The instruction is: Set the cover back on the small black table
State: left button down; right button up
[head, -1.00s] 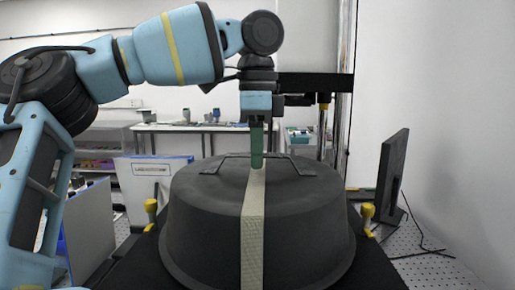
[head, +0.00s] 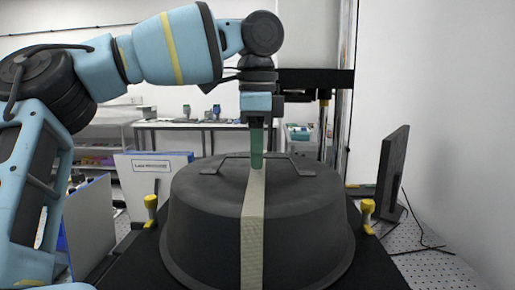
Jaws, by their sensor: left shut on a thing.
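The cover (head: 205,225) is a large dark grey round lid with a light strip down its front and a thin bar handle (head: 232,156) on top. It sits over the small black table (head: 375,262), whose dark edges show on both sides of it. I cannot tell whether its rim touches the table. My left gripper (head: 256,160) comes down from above and is shut on the cover's handle at its middle, with green fingers in front of the bar. My right gripper is not in view.
Yellow-topped posts stand left (head: 151,206) and right (head: 367,212) of the cover. A monitor (head: 392,172) stands at the right on a perforated bench top (head: 415,262) with cables. A dark vertical frame rises behind. A white panel (head: 150,178) and a far bench (head: 195,125) are behind left.

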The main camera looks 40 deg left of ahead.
pick_arm(q)
jog(key=c, duration=1.2)
grip_release()
jog(key=shift+o, duration=0.2)
jog(key=shift+f, duration=0.1)
jog(key=shift+r+b, duration=0.35)
jog(key=shift+r, duration=3.6)
